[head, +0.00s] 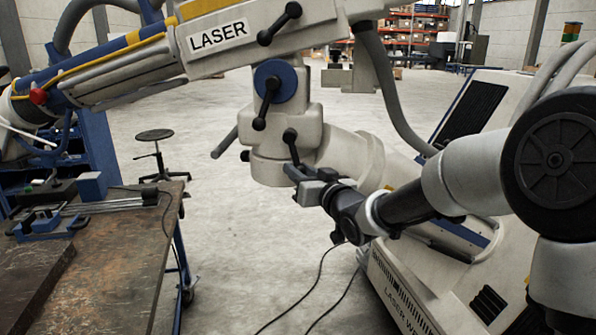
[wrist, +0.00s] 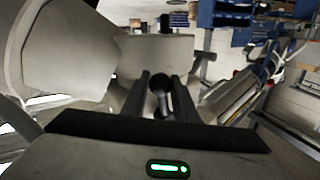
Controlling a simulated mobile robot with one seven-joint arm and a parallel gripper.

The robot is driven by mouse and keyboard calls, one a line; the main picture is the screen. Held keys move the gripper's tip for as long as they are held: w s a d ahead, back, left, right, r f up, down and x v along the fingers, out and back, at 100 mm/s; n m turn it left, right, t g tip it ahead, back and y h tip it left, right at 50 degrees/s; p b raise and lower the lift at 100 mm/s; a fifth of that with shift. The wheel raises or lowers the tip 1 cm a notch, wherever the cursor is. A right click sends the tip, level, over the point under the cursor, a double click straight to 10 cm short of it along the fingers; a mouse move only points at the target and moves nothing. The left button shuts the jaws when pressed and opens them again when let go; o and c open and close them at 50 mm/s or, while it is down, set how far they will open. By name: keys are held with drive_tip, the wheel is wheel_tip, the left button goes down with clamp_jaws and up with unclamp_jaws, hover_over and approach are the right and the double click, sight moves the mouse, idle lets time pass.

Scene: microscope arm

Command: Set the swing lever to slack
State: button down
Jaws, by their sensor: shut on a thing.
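My gripper (head: 297,178) reaches in from the right, to the front of the microscope arm's beige lower joint (head: 268,168). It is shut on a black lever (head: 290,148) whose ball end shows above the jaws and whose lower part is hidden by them. In the wrist view the lever's black ball knob (wrist: 159,86) stands between the two dark fingers. I take this to be the swing lever; no label for it or its slack position is readable.
Another black lever (head: 265,105) sits on a blue disc just above, and a further one (head: 280,24) is by the LASER label. A grey handle (head: 224,142) sticks out left. A workbench (head: 120,250) stands at the left, the laser cabinet (head: 400,290) at the right.

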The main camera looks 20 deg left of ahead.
drive_tip(key=w+d+r+n+g+h+p, duration=0.1)
drive_tip(key=d+r+n+h+p, duration=0.4)
drive_tip(key=n+h, duration=0.1)
drive_tip(key=shift+d+r+n+g, duration=0.2)
drive_tip(key=shift+r+n+g, duration=0.2)
drive_tip(key=shift+n, duration=0.4)
drive_tip(key=shift+h, duration=0.3)
drive_tip(key=c, duration=1.4)
unclamp_jaws()
drive_tip(key=shift+c, duration=0.2)
drive_tip(key=shift+p, duration=0.3)
